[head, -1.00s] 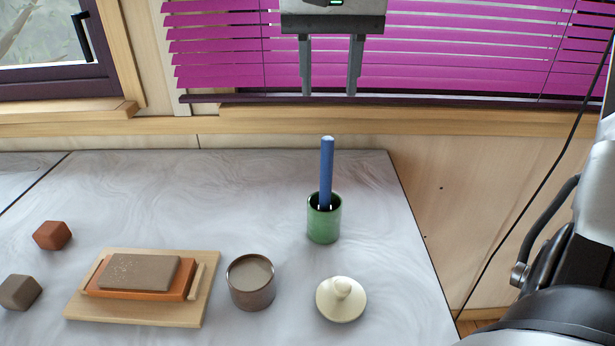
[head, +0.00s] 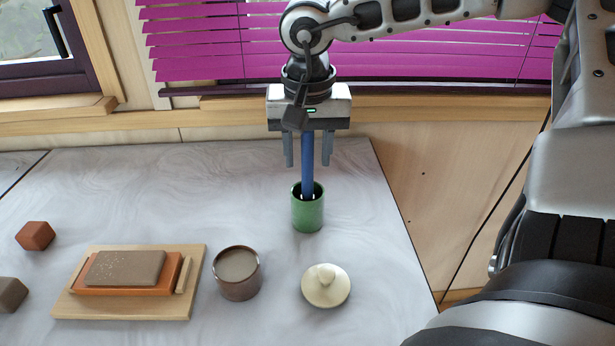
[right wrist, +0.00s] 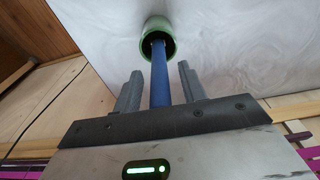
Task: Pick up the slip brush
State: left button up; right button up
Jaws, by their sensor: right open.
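The slip brush shows as a blue handle (head: 308,165) standing upright in a green cup (head: 307,212) near the right side of the table. Its lower end is hidden inside the cup. My right gripper (head: 309,162) points down over the cup, open, with one finger on each side of the handle. In the right wrist view the handle (right wrist: 160,78) runs between the two open fingers (right wrist: 158,85) towards the green cup (right wrist: 157,38), with a gap visible on both sides. My left gripper is not in view.
A brown cup (head: 238,278) and a cream lid (head: 326,287) stand in front of the green cup. A wooden board (head: 120,308) with stacked clay slabs lies to the left, near a reddish block (head: 36,236). The window with purple blinds (head: 200,45) is behind.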

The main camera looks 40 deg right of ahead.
grip_shut()
